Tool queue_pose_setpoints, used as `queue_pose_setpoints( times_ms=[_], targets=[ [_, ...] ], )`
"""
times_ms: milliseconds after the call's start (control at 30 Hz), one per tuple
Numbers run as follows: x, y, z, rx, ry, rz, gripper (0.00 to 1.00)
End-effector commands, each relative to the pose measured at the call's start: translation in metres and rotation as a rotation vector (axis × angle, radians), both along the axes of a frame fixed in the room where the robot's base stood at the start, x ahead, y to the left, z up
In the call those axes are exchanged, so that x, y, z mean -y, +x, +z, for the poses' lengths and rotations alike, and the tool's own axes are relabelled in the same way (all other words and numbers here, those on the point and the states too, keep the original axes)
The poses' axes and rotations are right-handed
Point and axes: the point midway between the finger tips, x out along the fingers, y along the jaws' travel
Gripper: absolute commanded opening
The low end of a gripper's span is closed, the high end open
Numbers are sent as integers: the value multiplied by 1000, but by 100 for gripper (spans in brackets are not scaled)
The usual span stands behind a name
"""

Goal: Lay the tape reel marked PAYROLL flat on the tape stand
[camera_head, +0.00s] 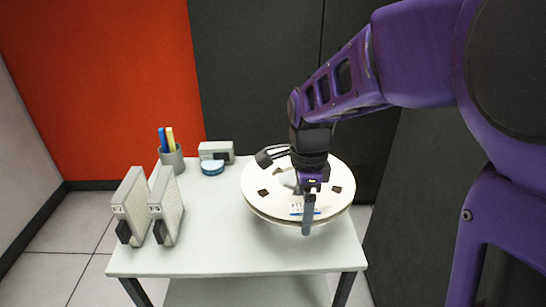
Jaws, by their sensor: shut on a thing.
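A large cream tape reel (260,207) with dark square openings is at the right end of the white table. A small white label with a blue line (300,210) is on its near side, but its writing is too small to read. My gripper (307,222) comes down from above on the reel's near rim and is shut on the reel. The reel looks close to level. I cannot tell whether it touches what is beneath it. No tape stand can be made out apart from the reel.
Two upright grey boxes with black tabs (130,207) (166,205) stand at the table's left. The table's (220,250) front middle is clear.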

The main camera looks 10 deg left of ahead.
Motion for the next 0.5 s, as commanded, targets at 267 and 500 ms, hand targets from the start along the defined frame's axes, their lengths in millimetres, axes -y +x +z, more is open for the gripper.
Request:
queue_pose_setpoints(
  times_ms=[267, 500],
  targets=[
    [-10, -3, -33, -1, 3, -22, 0],
    [-10, -2, -63, 3, 5, -22, 0]
  ],
)
